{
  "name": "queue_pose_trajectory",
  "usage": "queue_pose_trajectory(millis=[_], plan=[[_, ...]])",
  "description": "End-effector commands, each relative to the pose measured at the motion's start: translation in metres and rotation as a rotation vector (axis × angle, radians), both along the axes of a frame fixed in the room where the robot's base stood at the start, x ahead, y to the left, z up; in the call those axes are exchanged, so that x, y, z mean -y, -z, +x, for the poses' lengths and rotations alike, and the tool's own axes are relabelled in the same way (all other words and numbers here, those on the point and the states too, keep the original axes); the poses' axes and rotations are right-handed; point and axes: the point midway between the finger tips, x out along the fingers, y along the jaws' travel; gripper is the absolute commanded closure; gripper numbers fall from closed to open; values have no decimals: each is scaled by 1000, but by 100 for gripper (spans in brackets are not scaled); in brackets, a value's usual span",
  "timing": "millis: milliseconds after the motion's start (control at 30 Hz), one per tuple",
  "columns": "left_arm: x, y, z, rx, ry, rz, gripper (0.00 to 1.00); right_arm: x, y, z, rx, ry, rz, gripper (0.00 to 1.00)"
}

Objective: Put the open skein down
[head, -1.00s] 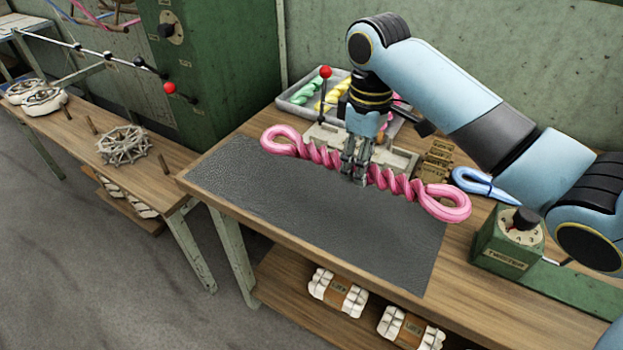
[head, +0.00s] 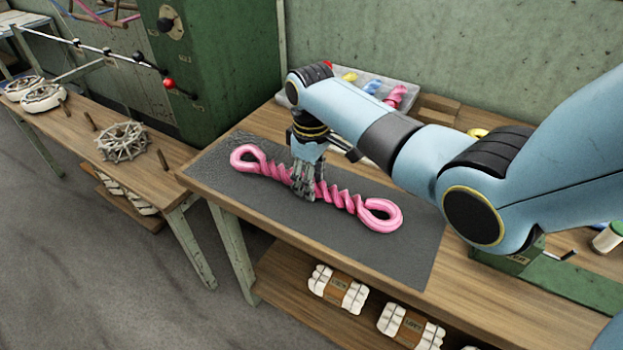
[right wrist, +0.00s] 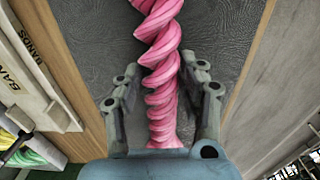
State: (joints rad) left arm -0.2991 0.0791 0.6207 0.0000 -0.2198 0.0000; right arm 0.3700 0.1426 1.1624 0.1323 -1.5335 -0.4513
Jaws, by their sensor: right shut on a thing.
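The open skein (head: 375,212) is pink, twisted along its middle, with a loop at each end. In the head view it lies over the dark grey mat (head: 400,258) on the bench, within the mat's edges. I cannot tell whether it touches the mat or is held just above it. My right gripper (head: 305,190) points down and is shut on the skein's twisted middle. In the right wrist view the skein (right wrist: 163,75) runs between the two fingers (right wrist: 163,92). The gripper hides part of the middle. My left gripper is not in view.
Behind the mat, a grey tray (head: 415,97) holds coloured skeins, partly hidden by my right arm. A green twister box (head: 515,262) stands at the right. The mat's front part is clear. A lower shelf (head: 270,272) carries bundles of white skeins.

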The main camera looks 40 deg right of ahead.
Motion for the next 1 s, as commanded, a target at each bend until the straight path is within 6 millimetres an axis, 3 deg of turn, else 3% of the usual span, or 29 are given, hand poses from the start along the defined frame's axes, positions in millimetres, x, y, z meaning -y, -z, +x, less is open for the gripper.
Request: queue_pose_trajectory(millis=[200,233,400,733,867,1000], plan=[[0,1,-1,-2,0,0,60,0,3,0,0,1,0,99],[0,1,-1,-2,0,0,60,0,3,0,0,1,0,57],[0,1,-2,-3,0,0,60,0,2,0,0,1,0,37],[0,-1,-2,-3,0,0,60,0,-4,0,0,1,0,37],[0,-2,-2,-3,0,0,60,1,-24,1,4,1,-1,37],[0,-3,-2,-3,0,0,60,1,-56,1,5,1,-1,37]])
